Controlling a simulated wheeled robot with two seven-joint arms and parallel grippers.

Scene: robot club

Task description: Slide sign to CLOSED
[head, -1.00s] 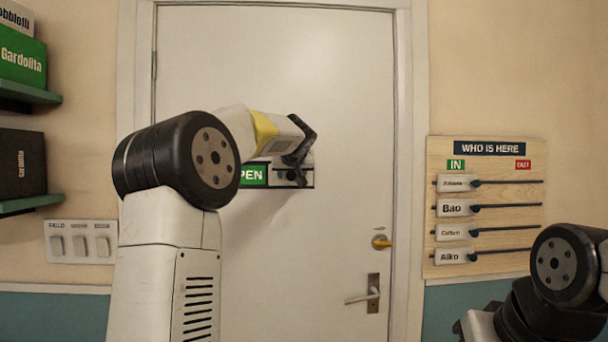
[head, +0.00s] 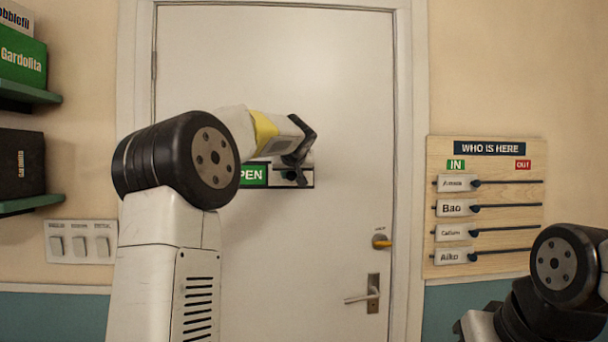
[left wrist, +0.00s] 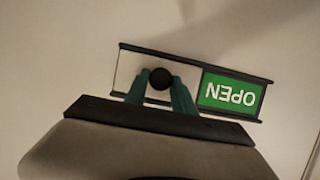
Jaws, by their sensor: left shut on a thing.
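The door sign is a dark-framed slider on the white door. Its green panel (head: 254,174) shows the end of the word OPEN in the head view, and the arm hides the rest. In the left wrist view the green OPEN panel (left wrist: 232,94) appears upside down, beside a pale sliding plate with a round black knob (left wrist: 161,78). My left gripper (head: 301,172) is at the sign, and its green fingertips (left wrist: 160,92) are shut on the knob, one on each side. My right gripper is out of the head view; only part of my right arm shows.
The white door (head: 330,60) has a lever handle (head: 362,296) and a lock with a yellow turn (head: 381,242). A WHO IS HERE board (head: 487,207) with name sliders hangs at right. Switches (head: 80,242) and shelves with boxes are at left.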

